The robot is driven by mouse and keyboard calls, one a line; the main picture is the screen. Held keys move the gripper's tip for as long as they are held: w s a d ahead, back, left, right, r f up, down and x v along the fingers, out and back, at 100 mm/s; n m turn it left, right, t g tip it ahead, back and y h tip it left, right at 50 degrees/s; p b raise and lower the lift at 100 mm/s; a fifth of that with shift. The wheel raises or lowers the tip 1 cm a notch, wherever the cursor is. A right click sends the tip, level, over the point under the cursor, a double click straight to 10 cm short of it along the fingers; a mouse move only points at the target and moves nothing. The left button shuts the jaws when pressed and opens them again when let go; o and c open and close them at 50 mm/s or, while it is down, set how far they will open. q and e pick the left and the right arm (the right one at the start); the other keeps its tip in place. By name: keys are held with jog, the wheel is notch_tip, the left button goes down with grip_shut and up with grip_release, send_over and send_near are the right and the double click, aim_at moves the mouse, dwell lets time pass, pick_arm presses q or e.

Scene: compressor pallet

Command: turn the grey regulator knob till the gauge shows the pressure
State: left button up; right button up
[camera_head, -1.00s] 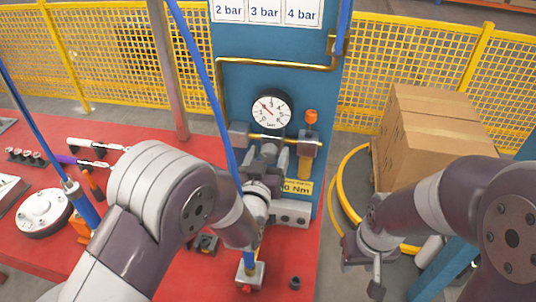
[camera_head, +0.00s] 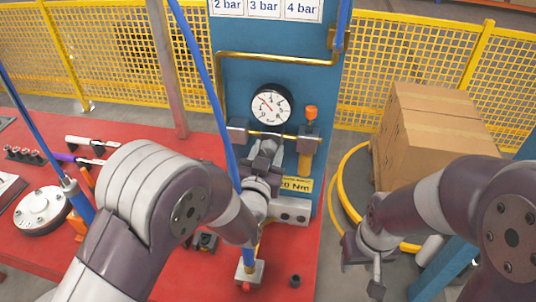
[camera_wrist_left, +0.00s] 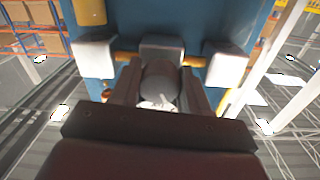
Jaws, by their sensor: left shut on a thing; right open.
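The grey regulator knob (camera_wrist_left: 160,80) shows in the left wrist view between the fingers of my left gripper (camera_wrist_left: 161,92), which is shut on it. In the head view my left gripper (camera_head: 265,152) sits just below the gauge and hides most of the knob. The round white gauge (camera_head: 271,105) is on the blue panel (camera_head: 232,85); its needle points to the upper left, and the exact reading is too small to tell. My right gripper (camera_head: 376,290) is off to the right, open and empty, away from the panel.
Cards reading 2, 3 and 4 bar (camera_head: 263,8) are at the top of the panel. A brass pipe (camera_head: 275,57) and an orange-capped fitting (camera_head: 310,115) are near the gauge. A blue hose (camera_head: 205,80) hangs before the panel. Cardboard boxes (camera_head: 430,130) stand right.

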pick_arm(q)
jog(key=m, duration=0.3)
jog(key=shift+m+b, duration=0.4)
jog(key=m, duration=0.3)
jog(key=shift+a, duration=0.1)
jog(key=m, duration=0.4)
jog(key=shift+r, duration=0.1)
jog(key=shift+m+y, duration=0.3)
jog(key=shift+m, duration=1.5)
jog(key=o, duration=1)
jog(key=shift+o, duration=0.2)
jog(key=shift+s, duration=0.1)
